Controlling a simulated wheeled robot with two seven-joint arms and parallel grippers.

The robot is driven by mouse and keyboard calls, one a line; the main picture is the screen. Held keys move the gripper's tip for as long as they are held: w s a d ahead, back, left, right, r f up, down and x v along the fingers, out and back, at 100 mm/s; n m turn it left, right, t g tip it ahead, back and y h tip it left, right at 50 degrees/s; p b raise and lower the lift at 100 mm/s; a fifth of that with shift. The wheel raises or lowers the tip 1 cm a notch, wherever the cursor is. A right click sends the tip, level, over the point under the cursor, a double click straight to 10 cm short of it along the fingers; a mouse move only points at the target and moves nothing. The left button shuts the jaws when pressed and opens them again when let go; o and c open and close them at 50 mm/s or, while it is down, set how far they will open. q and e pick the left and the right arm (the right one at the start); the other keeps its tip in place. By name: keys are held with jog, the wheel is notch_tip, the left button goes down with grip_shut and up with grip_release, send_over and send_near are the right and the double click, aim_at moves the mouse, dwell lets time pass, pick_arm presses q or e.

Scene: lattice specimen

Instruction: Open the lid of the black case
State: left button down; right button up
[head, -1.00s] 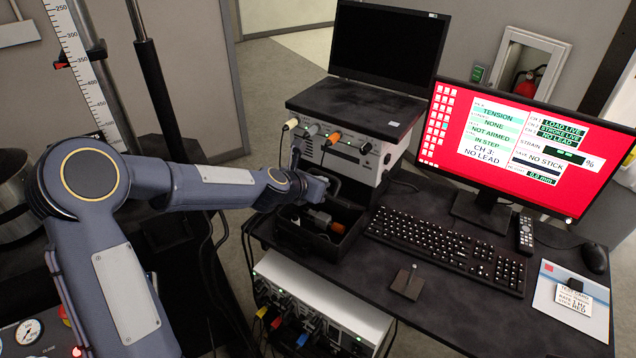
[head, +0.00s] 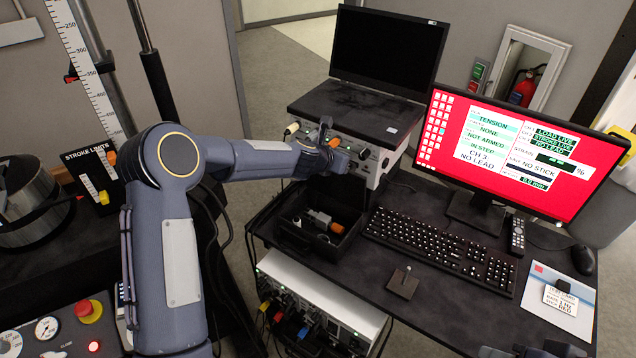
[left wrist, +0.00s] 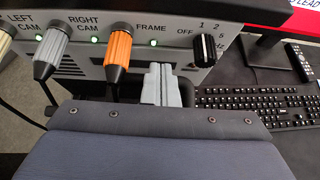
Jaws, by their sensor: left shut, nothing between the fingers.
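The black case (head: 312,249) sits at the left end of the dark desk. Its inside shows from above, with a grey and orange part (head: 320,217) in it, so it stands open at the top. A dark panel at its back looks like the raised lid, partly hidden by my arm. My left gripper (head: 333,143) is above and behind the case, close to the white instrument's front. In the left wrist view its grey fingers (left wrist: 161,86) are together and empty. Dark tips at the bottom edge look like my right gripper (head: 540,351), mostly cut off.
The white instrument (head: 370,172) with plugged connectors and knobs carries a laptop (head: 385,50). A monitor (head: 515,150), keyboard (head: 440,237) and mouse (head: 583,259) fill the desk's right. A second white unit (head: 325,300) with cables is below. Bare desk lies around a small stand (head: 403,283).

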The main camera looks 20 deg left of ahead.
pick_arm(q)
jog(key=shift+w+d+f+p, duration=0.1)
jog(key=shift+w+d+p, duration=0.2)
jog(key=shift+w, duration=0.35)
jog(key=shift+w+d+f+p, duration=0.15)
jog(key=shift+w+p, duration=0.15)
jog(key=shift+w, duration=0.3)
